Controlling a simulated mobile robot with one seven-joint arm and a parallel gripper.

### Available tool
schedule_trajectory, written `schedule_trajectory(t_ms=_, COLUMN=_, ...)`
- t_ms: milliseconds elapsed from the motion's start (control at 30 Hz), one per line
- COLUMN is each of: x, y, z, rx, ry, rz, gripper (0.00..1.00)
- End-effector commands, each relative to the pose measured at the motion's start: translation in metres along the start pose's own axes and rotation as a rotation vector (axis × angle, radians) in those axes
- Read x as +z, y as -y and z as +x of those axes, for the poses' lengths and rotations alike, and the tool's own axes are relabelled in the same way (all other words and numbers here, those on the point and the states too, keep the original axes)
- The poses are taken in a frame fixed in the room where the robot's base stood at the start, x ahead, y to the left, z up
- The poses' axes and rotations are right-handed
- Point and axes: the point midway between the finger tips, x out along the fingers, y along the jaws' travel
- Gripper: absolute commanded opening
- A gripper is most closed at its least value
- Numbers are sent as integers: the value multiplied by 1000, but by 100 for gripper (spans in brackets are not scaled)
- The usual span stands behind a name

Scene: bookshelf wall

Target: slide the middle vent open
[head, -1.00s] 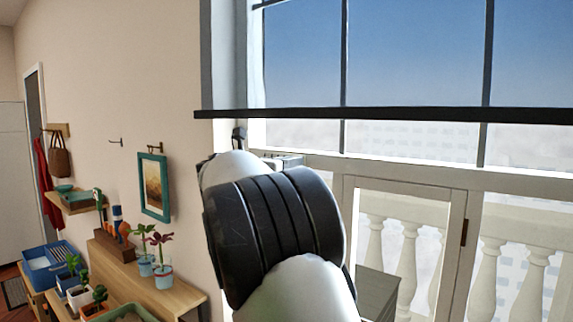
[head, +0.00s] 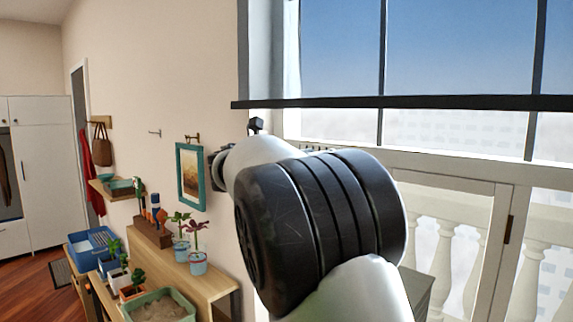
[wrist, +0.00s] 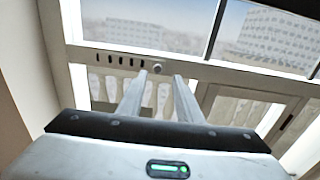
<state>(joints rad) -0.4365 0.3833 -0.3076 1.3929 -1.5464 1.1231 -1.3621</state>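A vent (wrist: 119,60) shows in the wrist view as a row of several dark slots in the white window rail, with a small round knob (wrist: 157,68) at its right end. In the head view a few slots of a vent (head: 318,149) show just above my arm. Only one vent is visible, so I cannot tell its place among others. My gripper (wrist: 160,77) is open, with its two fingers apart and nothing held. In the wrist view the knob appears between the fingertips; contact cannot be judged. My arm hides the gripper in the head view.
A dark blind bar (head: 400,102) crosses the window above my arm. A glazed door (head: 450,230) is below the rail.

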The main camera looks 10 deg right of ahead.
Motion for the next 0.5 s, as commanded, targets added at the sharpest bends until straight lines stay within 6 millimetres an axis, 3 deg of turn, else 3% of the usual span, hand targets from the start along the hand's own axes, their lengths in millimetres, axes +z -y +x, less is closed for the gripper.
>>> schedule_trajectory(t_ms=200, x=-1, y=-1, z=-57, rx=4, ry=-1, rz=1, gripper=32)
schedule_trajectory(t_ms=500, x=0, y=0, z=-106, rx=1, ry=0, rz=0, gripper=32)
